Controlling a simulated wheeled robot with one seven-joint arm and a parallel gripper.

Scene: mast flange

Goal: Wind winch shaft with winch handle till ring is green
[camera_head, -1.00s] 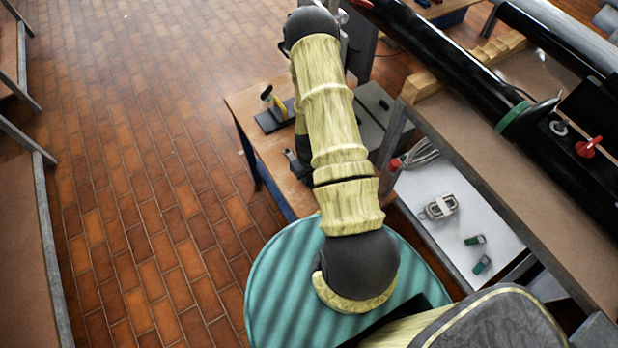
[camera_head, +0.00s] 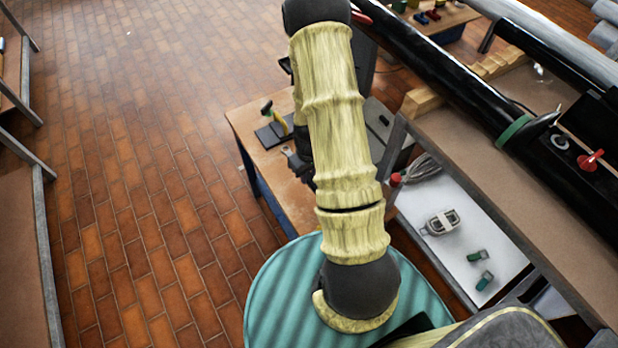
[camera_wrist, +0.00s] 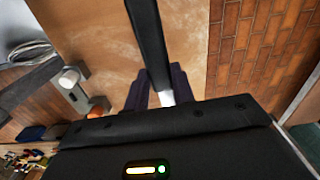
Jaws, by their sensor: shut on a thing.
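In the wrist view, my gripper (camera_wrist: 160,86) is shut on a long dark bar (camera_wrist: 149,38), which looks like the winch handle. The bar runs up out of the picture, with a small pale patch between the fingers. In the head view my arm covers the gripper, and only a dark bit shows beside the arm. A green ring (camera_head: 514,132) is around the black mast tube (camera_head: 450,75); I cannot tell whether it is the task's ring. I cannot make out the winch shaft in either view.
A wooden table (camera_head: 255,150) behind my arm holds a yellow-handled tool (camera_head: 278,120) and a grey box (camera_head: 384,122). A white shelf (camera_head: 455,265) under the mast bench holds a coiled cable (camera_head: 423,168) and small parts. A red knob (camera_head: 591,160) is on the mast. Brick floor at left is clear.

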